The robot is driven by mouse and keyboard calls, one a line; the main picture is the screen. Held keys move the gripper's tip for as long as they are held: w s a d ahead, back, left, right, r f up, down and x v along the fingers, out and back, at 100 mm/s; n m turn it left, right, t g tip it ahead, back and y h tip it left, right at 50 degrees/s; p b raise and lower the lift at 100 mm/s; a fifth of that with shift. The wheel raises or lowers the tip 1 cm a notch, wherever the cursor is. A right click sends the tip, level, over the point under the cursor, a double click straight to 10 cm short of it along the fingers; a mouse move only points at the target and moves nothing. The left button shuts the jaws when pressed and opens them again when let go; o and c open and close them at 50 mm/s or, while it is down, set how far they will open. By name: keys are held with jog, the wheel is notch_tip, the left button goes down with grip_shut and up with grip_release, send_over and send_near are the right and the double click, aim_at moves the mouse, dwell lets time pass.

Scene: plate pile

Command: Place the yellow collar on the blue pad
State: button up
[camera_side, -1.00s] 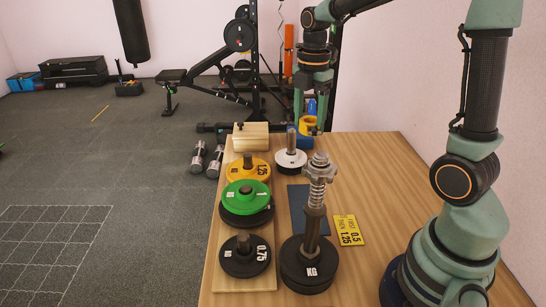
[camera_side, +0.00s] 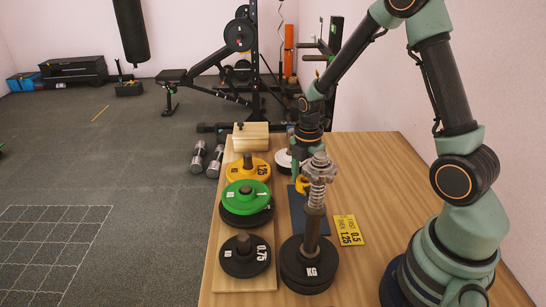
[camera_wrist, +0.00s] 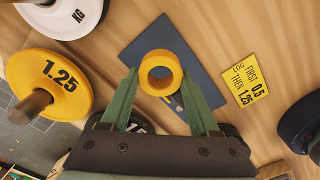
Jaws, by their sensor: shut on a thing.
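The yellow collar (camera_wrist: 179,75) is a ring seen from above in the wrist view, held between the two green fingers of my gripper (camera_wrist: 160,85). The dark blue pad (camera_wrist: 145,38) shows behind the collar in that view. In the side view, the collar (camera_side: 301,185) appears at the far end of the blue pad (camera_side: 297,208). My gripper (camera_side: 304,165) points down there, its fingertips partly hidden by the spring-topped post. I cannot tell whether the collar touches the pad or hangs just above it.
A black weight with a tall spring-topped post (camera_side: 314,215) stands close in front of the pad. A yellow sign (camera_side: 348,230) lies right of it. A white plate (camera_side: 283,160) is behind, and plates on pegs (camera_side: 246,195) stand left.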

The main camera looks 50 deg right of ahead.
jog(key=shift+f, duration=1.1)
jog(key=shift+f, duration=0.15)
jog(key=o, duration=1.4)
jog(key=shift+o, duration=0.2)
notch_tip(320, 180, up, 12)
jog(key=s+a+r+m+t, duration=0.2)
jog(key=s+a+r+m, duration=0.2)
jog(key=m, duration=0.5)
jog(key=s+a+r+m+t, duration=0.3)
jog(key=s+a+r+m, duration=0.1)
jog(key=r+m, duration=0.4)
jog(key=shift+a+m+t, duration=0.25)
jog(key=shift+m+t, duration=0.05)
jog(key=shift+m, duration=0.2)
